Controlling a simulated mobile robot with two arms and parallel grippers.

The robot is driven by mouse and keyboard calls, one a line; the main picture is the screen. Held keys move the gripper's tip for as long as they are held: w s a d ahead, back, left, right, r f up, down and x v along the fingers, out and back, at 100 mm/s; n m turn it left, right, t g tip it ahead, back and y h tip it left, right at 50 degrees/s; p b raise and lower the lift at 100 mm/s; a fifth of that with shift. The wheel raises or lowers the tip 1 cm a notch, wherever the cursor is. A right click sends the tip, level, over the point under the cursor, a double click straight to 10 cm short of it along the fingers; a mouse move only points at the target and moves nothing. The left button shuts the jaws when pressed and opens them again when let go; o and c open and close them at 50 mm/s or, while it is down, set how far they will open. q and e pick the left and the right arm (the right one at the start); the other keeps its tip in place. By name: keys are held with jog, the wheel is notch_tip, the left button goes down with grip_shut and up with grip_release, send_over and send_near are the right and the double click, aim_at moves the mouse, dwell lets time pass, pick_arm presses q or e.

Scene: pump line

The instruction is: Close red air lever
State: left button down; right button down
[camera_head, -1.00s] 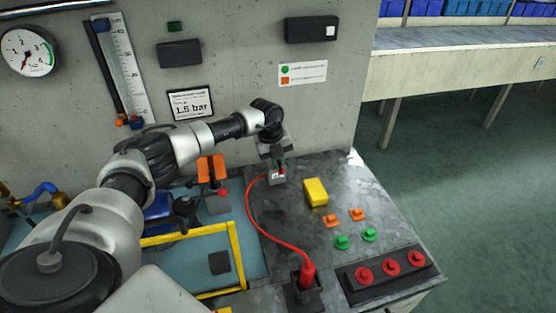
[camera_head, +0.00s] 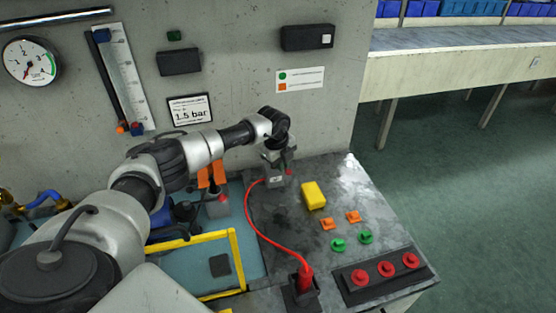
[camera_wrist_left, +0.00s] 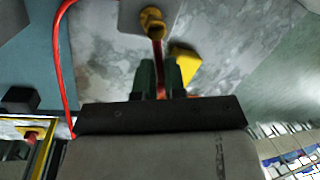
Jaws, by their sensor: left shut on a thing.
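In the left wrist view, the red lever (camera_wrist_left: 158,52) runs from a brass valve (camera_wrist_left: 152,22) straight down the picture between the two dark green fingers. My left gripper (camera_wrist_left: 158,75) is shut on the red lever. In the head view, my left gripper (camera_head: 279,164) is at the small grey block (camera_head: 279,178) near the wall on the bench's back part. The lever is too small and covered by the gripper to make out there. My right gripper is not in view.
A red hose (camera_head: 252,220) runs from near the grey block to a red plug (camera_head: 305,279). A yellow block (camera_head: 314,195), orange and green knobs, and a panel of red knobs (camera_head: 386,269) lie to the right. A yellow frame (camera_head: 237,262) stands left.

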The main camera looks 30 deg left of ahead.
pick_arm(q)
jog(key=shift+w+a+n+g+y, duration=0.1)
jog(key=shift+w+n+y, duration=0.45)
jog(key=shift+n, duration=1.6)
jog(key=shift+w+n+g+y, duration=0.15)
jog(key=shift+w+n, duration=0.75)
jog(key=shift+n, duration=1.2)
jog(key=shift+w+a+n+g+y, duration=0.1)
jog(key=shift+w+n+y, duration=0.5)
jog(key=shift+n, duration=1.55)
jog(key=shift+w, duration=0.2)
jog(key=c, duration=1.4)
grip_release()
jog(key=shift+o, duration=1)
jog(key=shift+w, duration=0.2)
